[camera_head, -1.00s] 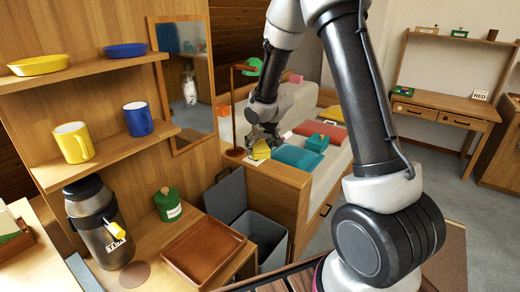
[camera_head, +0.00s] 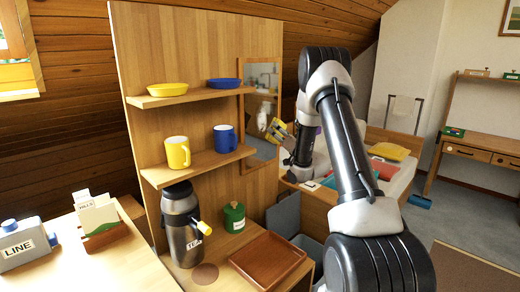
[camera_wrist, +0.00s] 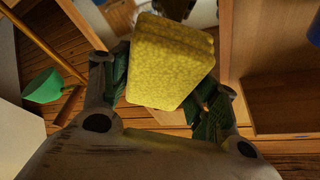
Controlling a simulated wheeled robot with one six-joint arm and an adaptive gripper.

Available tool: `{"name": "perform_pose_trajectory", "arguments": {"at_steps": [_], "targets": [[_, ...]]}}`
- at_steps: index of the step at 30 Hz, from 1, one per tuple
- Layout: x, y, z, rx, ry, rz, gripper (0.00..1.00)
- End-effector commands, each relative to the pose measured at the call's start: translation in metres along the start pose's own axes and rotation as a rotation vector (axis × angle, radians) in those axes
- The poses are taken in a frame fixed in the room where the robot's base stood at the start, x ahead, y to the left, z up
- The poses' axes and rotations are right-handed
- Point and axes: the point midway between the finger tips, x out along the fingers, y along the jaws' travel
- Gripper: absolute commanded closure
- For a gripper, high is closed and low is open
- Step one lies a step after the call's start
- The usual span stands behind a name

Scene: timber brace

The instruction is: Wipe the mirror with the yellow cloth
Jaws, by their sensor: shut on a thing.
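The mirror (camera_head: 262,105) hangs upright in a wooden frame on the right part of the wooden panel. My gripper (camera_head: 278,133) is in front of the mirror's right edge, shut on the yellow cloth (camera_head: 275,128). In the wrist view the cloth (camera_wrist: 170,62) is a thick yellow block between the two fingers of my gripper (camera_wrist: 163,92). I cannot tell whether the cloth touches the glass.
Shelves left of the mirror hold a yellow mug (camera_head: 178,153), a blue mug (camera_head: 225,139) and two bowls. Below stand a dark flask (camera_head: 182,225), a green canister (camera_head: 234,217) and a brown tray (camera_head: 268,260). A yellow pillow (camera_head: 390,151) lies right.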

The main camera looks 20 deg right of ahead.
Motion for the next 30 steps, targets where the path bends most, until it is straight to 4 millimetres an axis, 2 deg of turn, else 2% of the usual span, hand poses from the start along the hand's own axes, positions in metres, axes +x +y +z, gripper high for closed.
{"name": "perform_pose_trajectory", "arguments": {"at_steps": [1,4,18,30], "targets": [[-0.003,0.004,-0.010,0.001,0.025,-0.005,0.64],[-0.003,0.005,-0.017,0.003,0.047,-0.012,0.64],[0.035,0.003,-0.002,0.004,0.045,-0.014,0.64],[0.046,0.003,0.002,0.005,0.045,-0.012,0.64]]}}
